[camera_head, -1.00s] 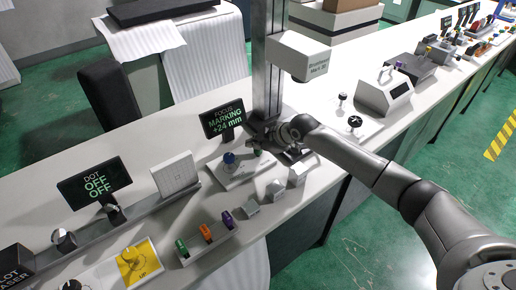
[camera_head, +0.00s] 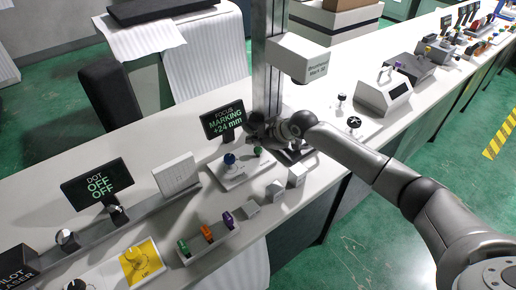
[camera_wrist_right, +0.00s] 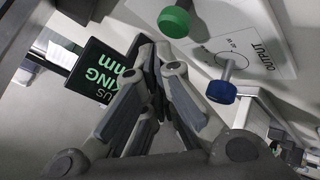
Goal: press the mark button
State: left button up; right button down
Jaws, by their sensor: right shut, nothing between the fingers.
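A white panel (camera_head: 234,179), lettered OUTPUT in the wrist view (camera_wrist_right: 258,40), carries a blue knob (camera_head: 229,159) and a green button (camera_head: 258,151). In the wrist view the green button (camera_wrist_right: 174,22) and blue knob (camera_wrist_right: 221,92) stand on stems. My right gripper (camera_head: 256,127) is just behind the green button, apart from it. In the wrist view its fingers (camera_wrist_right: 152,52) are together and empty. A dark display (camera_head: 223,120) beside the gripper reads "FOCUS MARKING +24 mm". My left gripper is not in view.
The marking machine's column (camera_head: 270,60) and white head (camera_head: 300,57) stand behind my right gripper. A display (camera_head: 97,184) reads "DOT OFF OFF". Coloured switches (camera_head: 207,232) and small grey blocks (camera_head: 274,189) are at the front. A yellow panel (camera_head: 148,268) is at front left.

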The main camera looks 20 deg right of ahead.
aim_at(256, 151)
jog(key=shift+r+p, duration=2.05)
jog(key=shift+r, duration=0.55)
jog(key=shift+f, duration=0.1)
